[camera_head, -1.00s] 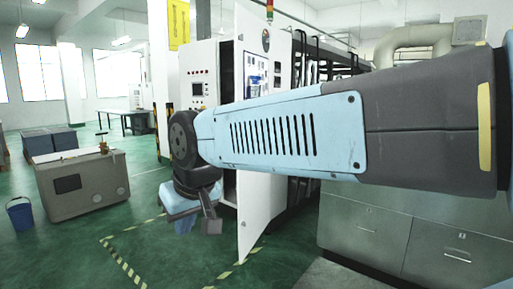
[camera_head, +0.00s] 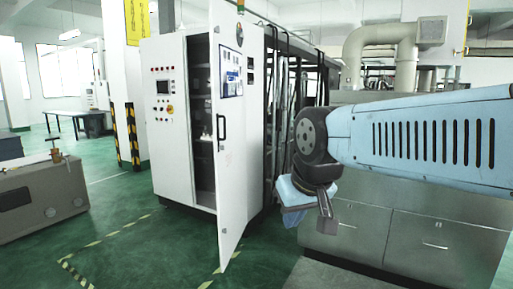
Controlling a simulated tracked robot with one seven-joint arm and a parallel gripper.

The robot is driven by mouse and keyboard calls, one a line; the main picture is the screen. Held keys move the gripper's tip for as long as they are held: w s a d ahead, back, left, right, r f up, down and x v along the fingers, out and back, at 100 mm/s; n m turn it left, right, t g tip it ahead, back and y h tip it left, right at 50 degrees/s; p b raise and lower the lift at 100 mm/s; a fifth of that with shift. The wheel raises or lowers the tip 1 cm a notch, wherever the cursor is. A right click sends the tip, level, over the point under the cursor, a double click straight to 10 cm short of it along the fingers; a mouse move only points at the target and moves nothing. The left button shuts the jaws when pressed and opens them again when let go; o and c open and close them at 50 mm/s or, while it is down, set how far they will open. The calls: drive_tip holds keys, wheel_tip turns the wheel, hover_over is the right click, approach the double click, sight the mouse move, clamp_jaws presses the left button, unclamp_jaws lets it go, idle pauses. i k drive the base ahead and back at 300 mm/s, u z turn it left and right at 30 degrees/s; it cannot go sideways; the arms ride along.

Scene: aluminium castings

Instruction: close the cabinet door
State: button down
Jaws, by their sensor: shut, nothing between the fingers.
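The white cabinet (camera_head: 173,118) stands left of centre, with a screen and buttons on its front. Its white door (camera_head: 231,165) hangs open toward me, with a dark handle (camera_head: 221,127) and a blue-white panel on it. Dark shelves inside (camera_head: 202,120) show through the gap. My gripper (camera_head: 326,222) is at the end of my blue and grey arm, right of the door in the picture and apart from it. It points down, shut and empty. Its fingertips are small and partly dark in this view.
Grey metal drawers (camera_head: 395,235) stand behind and to the right of my arm. A grey box-shaped unit (camera_head: 40,200) is on the left. The green floor (camera_head: 150,245) with yellow-black marking lines is clear in front of the cabinet.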

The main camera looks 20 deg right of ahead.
sight(227, 47)
drive_tip(key=z, duration=0.05)
drive_tip(key=i, duration=1.1)
drive_tip(key=z, duration=1.75)
drive_tip(key=k, duration=0.85)
drive_tip(key=u, duration=0.8)
